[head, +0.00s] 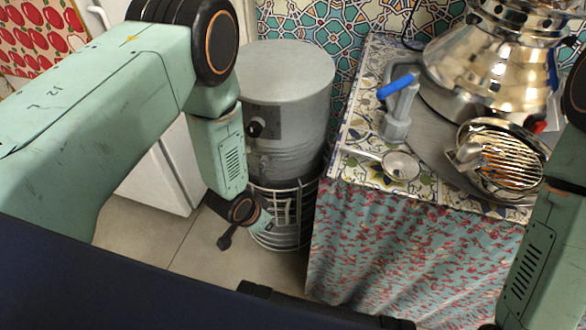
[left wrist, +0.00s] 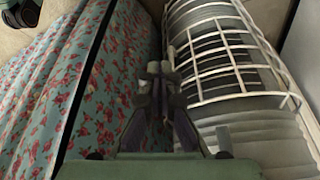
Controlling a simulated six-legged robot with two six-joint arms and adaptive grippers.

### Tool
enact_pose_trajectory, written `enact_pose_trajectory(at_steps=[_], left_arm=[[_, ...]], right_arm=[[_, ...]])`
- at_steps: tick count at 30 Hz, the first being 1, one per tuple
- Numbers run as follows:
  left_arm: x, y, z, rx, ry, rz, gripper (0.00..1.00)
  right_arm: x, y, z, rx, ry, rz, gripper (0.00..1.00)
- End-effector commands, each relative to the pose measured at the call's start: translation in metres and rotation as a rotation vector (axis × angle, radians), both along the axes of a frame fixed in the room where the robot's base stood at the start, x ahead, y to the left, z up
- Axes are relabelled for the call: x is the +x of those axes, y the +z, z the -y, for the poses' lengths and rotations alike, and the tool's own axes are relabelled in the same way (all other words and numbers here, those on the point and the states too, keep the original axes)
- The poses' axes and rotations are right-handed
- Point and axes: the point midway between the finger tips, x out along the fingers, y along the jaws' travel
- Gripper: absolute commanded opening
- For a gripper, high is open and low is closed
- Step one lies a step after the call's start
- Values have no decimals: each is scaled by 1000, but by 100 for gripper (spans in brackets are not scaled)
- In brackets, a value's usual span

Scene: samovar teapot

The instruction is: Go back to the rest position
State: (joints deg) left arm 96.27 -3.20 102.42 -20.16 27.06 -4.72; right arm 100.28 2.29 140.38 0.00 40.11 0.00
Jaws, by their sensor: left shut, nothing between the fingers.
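My left gripper (head: 226,238) hangs low in the head view, below my green left arm, in front of the grey cylindrical heater (head: 285,95) and its white wire guard (head: 290,210). In the left wrist view its fingers (left wrist: 158,80) are together with nothing between them. They point along the gap between the flowered cloth (left wrist: 85,100) and the wire guard (left wrist: 225,50). I cannot tell whether the gripper touches the guard. My right arm shows at the right edge of the head view; its gripper is out of the picture.
A tiled counter (head: 350,130) with the flowered curtain stands right of the heater. It bears a shiny samovar (head: 480,60), a metal piece with a blue handle (head: 395,88), a small strainer (head: 400,165) and a grilled metal vessel (head: 505,160). Bare floor (head: 190,265) shows at lower left.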

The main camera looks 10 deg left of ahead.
Motion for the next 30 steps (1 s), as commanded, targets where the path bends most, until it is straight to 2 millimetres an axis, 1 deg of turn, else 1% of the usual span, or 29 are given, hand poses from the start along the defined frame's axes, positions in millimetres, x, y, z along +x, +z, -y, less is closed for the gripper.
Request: enact_pose_trajectory(at_steps=[6, 8, 11, 14, 15, 17, 18, 21, 24, 25, 27, 30], left_arm=[[1, 0, 0, -5, 10, 8, 0], [-8, 0, -1, -11, 43, 0, 0], [-44, 0, -9, -16, 122, -53, 0], [-97, 7, -22, -6, 234, -130, 0], [-118, 13, -27, 1, 280, -163, 0], [-149, 23, -35, 16, 343, -208, 0], [-169, 30, -40, 27, 380, -237, 0], [-210, 48, -49, 55, 454, -302, 0], [-236, 63, -54, 75, 496, -346, 0], [-242, 66, -54, 78, 503, -356, 0], [-250, 71, -55, 82, 512, -372, 0], [-247, 74, -55, 77, 516, -367, 0]], right_arm=[[0, -1, 0, 0, 0, 0, 28], [0, -1, 0, 0, 0, 0, 28], [0, 0, 0, 0, 0, 0, 28], [0, 1, 0, 0, 0, -1, 28], [0, 2, 0, 0, 0, -1, 28], [0, 3, 0, 0, 0, -1, 28], [0, 4, 0, 0, 0, -1, 28], [0, 6, 0, 0, 0, -1, 28], [0, 7, 0, 0, 0, 0, 28], [0, 7, 0, 0, 0, 0, 28], [0, 8, 0, 0, 0, 0, 28], [0, 9, 0, 0, 0, 0, 28]])
